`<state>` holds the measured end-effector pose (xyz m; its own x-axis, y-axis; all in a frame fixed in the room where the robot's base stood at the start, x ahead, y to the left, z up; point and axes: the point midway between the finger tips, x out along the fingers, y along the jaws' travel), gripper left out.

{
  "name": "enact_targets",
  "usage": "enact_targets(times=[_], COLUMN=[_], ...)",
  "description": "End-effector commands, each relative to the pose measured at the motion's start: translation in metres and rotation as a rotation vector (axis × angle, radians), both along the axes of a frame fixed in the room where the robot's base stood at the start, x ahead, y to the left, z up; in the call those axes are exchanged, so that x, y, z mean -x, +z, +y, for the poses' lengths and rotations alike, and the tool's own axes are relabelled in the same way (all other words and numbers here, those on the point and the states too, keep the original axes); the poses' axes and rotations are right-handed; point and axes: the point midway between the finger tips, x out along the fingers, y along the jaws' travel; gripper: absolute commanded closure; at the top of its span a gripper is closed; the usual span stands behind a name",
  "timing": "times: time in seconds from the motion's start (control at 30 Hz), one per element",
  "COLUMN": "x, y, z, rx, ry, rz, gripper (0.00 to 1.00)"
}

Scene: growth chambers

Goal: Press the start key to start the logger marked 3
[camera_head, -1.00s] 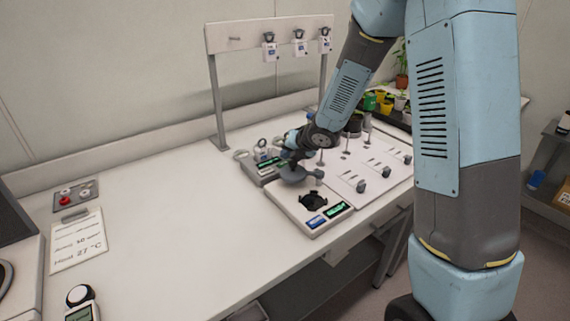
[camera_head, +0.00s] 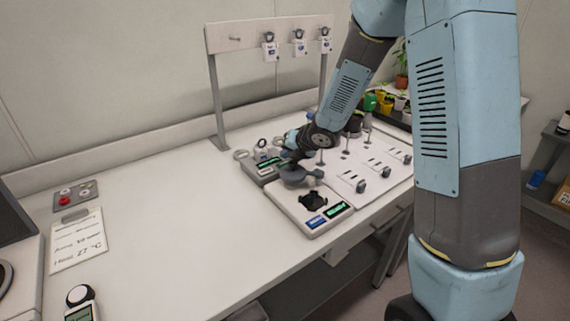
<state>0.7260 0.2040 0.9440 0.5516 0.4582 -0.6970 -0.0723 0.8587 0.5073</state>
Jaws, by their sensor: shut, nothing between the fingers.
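Several small loggers with white bodies and blue labels are in view. Three hang on the raised white rail: left logger (camera_head: 270,49), middle logger (camera_head: 299,45) and right logger (camera_head: 325,42). Another small blue-labelled device (camera_head: 262,152) stands at the grey unit (camera_head: 255,173), which has a green display. Their numbers are too small to read, so I cannot tell which is marked 3. No start key can be made out. My gripper (camera_head: 286,157) is shut and empty, pointing down to the left beside the grey unit. Its fingertips are partly hidden, so contact is unclear.
A white station (camera_head: 290,218) with a black holder, blue panel and green display stands in front of my gripper. A grey round part (camera_head: 298,174) sits at its back. A white board with small posts (camera_head: 361,186) lies right. The left bench is mostly clear.

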Motion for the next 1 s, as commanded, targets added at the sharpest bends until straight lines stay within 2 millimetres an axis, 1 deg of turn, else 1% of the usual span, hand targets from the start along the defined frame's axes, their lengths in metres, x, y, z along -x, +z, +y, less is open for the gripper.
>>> enact_targets(times=[0.17, 0.43, 1.0], x=[0.0002, 0.0017, 0.0018], y=[-0.0006, -0.0069, -0.009], z=[0.0001, 0.0002, 0.0005], rx=[0.0, 0.0, 0.0], ry=[0.0, 0.001, 0.001], rz=[0.0, 0.001, 0.001], gripper=[1.0, 1.0, 1.0])
